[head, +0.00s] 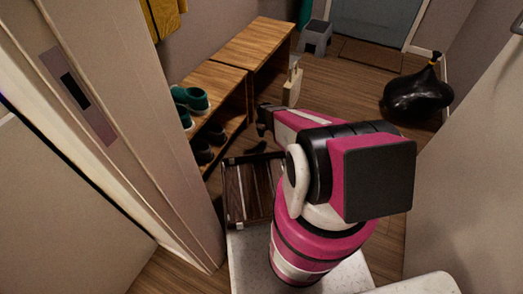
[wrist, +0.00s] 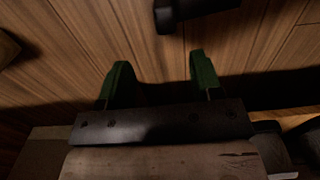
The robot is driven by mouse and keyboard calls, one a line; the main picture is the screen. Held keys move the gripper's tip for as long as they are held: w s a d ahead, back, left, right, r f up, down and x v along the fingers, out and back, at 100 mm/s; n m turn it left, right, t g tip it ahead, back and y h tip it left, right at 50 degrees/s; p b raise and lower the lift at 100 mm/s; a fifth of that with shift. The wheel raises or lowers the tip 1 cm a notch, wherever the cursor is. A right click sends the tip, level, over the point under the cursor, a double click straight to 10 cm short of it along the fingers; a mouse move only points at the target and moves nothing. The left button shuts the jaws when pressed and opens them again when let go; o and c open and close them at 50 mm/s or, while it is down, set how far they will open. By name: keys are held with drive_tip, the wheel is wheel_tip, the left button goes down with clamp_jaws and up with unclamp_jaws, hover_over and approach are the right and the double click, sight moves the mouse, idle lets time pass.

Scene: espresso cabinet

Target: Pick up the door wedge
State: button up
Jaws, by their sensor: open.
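A dark, blocky object (wrist: 182,13) lies on the wooden floor at the top of the wrist view, cut off by the frame edge. It may be the door wedge, but it is too dark to be sure. My gripper (wrist: 158,60) shows two green fingers spread apart with bare floor between them. The dark object is beyond the fingertips and apart from them. In the head view my gripper (head: 264,119) is small and dark, beside the wooden bench. A dark shape (head: 257,147) lies on the floor below it there; I cannot tell what it is.
A wooden bench (head: 222,86) with teal shoes (head: 189,97) stands at left. A slatted wooden rack (head: 250,188) is close to my arm. A pale container (head: 292,86), a grey step stool (head: 315,36) and a black bag (head: 418,96) stand farther back. Floor between container and bag is clear.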

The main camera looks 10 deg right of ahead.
sight(264, 142)
wheel_tip(264, 142, down, 4)
drive_tip(key=shift+s+f, duration=0.15)
drive_tip(key=shift+f, duration=0.8)
drive_tip(key=shift+s+f, duration=0.2)
drive_tip(key=shift+f, duration=0.8)
drive_tip(key=shift+s+f, duration=0.15)
drive_tip(key=shift+f, duration=0.8)
drive_tip(key=shift+c, duration=0.3)
drive_tip(key=c, duration=1)
